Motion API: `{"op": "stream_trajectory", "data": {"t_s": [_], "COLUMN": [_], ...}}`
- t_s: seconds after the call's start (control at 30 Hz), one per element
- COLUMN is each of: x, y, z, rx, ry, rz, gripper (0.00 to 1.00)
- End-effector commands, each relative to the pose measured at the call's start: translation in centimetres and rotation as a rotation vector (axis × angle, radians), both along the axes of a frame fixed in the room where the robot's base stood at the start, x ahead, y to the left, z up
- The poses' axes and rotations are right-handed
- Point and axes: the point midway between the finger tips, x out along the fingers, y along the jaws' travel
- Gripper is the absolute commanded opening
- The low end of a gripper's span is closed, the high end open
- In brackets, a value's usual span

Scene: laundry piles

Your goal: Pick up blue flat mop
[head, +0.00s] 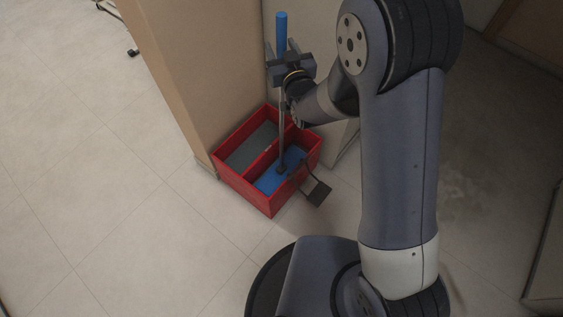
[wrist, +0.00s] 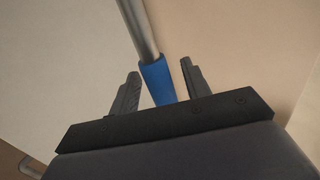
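The blue flat mop (head: 281,32) stands nearly upright, with a blue grip at its top and a grey pole below. Its lower end is in the right compartment of a red two-part bucket (head: 243,194), where a flat blue area shows around it. Some gap shows on both sides of the handle, so I see no firm contact.
A tan panel (head: 190,70) stands close at the bucket's left and back. A light wall or cabinet side is behind the mop. A dark flat piece (head: 318,192) sticks out at the bucket's right. The tiled floor (head: 110,190) at the left is clear.

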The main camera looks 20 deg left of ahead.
Motion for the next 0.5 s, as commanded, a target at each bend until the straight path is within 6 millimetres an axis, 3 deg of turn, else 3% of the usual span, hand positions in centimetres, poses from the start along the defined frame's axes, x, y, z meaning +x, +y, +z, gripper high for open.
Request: {"op": "stream_trajectory", "data": {"t_s": [0.5], "x": [-0.02], "y": [-0.02], "z": [0.01], "rx": [0.0], "ry": [0.0], "rz": [0.0], "gripper": [0.02]}}
